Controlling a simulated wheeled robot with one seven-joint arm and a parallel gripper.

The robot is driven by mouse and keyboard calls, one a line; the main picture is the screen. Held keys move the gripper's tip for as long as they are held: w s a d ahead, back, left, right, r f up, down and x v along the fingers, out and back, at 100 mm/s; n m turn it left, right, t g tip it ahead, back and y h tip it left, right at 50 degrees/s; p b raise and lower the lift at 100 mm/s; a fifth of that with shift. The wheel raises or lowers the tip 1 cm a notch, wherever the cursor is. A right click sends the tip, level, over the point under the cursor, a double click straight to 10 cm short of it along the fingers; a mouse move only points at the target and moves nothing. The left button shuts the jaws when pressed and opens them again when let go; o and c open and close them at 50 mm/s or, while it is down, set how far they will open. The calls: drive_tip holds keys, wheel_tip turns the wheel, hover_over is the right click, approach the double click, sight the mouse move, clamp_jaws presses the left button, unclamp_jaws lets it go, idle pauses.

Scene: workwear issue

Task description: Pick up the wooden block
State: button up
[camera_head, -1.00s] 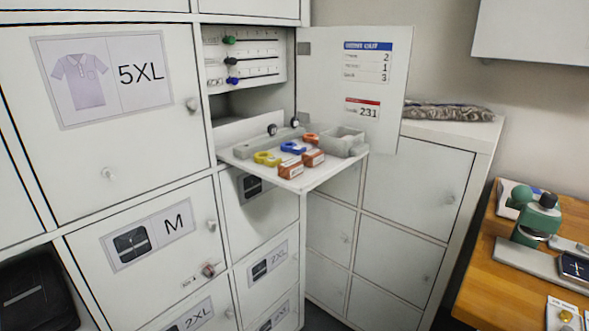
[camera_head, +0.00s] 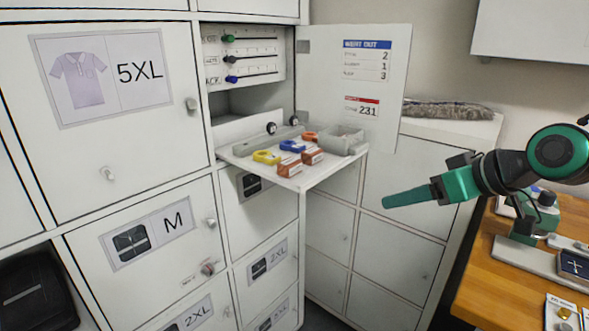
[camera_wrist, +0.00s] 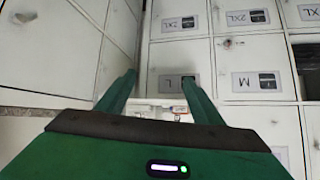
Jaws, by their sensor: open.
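Two small orange-brown blocks with pale labels, a nearer one (camera_head: 289,167) and one to its right (camera_head: 312,156), lie on the fold-down white shelf (camera_head: 310,180). I cannot tell for sure whether either is wooden. My gripper (camera_head: 386,203) is in the head view, to the right of the shelf and apart from it, pointing left. In the wrist view my green gripper (camera_wrist: 159,80) has its two fingers spread with nothing held between them. Small reddish things show beyond the fingers there, too small to make out.
The shelf also bears yellow (camera_head: 266,157), blue (camera_head: 292,146) and orange rings and a grey bin (camera_head: 344,140). An open white door (camera_head: 352,80) stands behind it. Lockers are at the left and behind. A wooden bench (camera_head: 500,265) with a green device is at the right.

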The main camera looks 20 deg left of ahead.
sight(296, 164)
drive_tip(key=a+r+n+y, duration=0.1)
drive_tip(key=a, duration=0.5)
drive_tip(key=s+a+r+n+g+y, duration=0.1)
drive_tip(key=a+r+n+y, duration=0.1)
drive_tip(key=a, duration=0.4)
drive_tip(key=s+a+r+n+y, duration=0.1)
drive_tip(key=a+r, duration=0.1)
drive_tip(key=a, duration=0.5)
drive_tip(key=shift+a+g, duration=0.1)
drive_tip(key=shift+g, duration=0.2)
drive_tip(key=shift+y, duration=0.3)
drive_tip(key=shift+w+x, duration=0.15)
drive_tip(key=shift+x, duration=1.35)
drive_tip(key=shift+w+x, duration=0.15)
drive_tip(key=shift+x, duration=1.35)
drive_tip(key=shift+r, duration=0.2)
drive_tip(key=c, duration=1.1)
